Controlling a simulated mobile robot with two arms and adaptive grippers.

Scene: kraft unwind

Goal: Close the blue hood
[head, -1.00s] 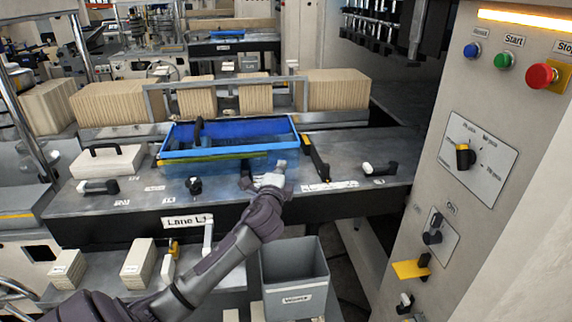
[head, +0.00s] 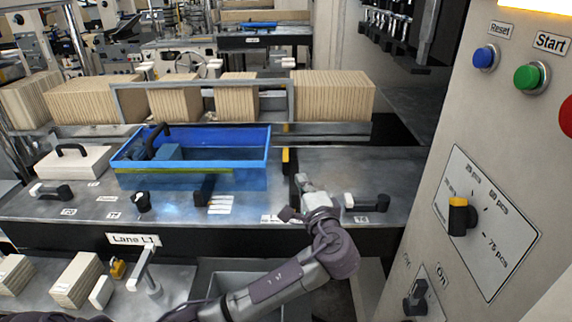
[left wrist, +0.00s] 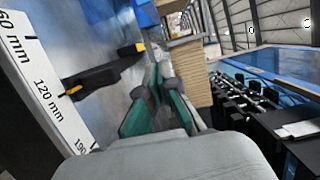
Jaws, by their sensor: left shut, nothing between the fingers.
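The blue hood (head: 195,178) is a blue, see-through, box-like cover on the grey machine table of Lane L1, left of centre in the head view. A dark handle (head: 157,138) shows at its left back. Whether it is fully shut I cannot tell. My left gripper (head: 308,187) is to the right of the hood, apart from it, above the table. In the left wrist view its green-padded fingers (left wrist: 158,100) are shut with nothing between them. A blue surface (left wrist: 104,10) at the top left there may be the hood. My right gripper is not in view.
A black lever with yellow marks (head: 287,165) stands between hood and gripper; a black-and-white handle (head: 366,202) is to the right. A mm scale (left wrist: 40,85) is close in the wrist view. Cardboard stacks (head: 330,95) stand behind. The control panel (head: 490,150) bounds the right.

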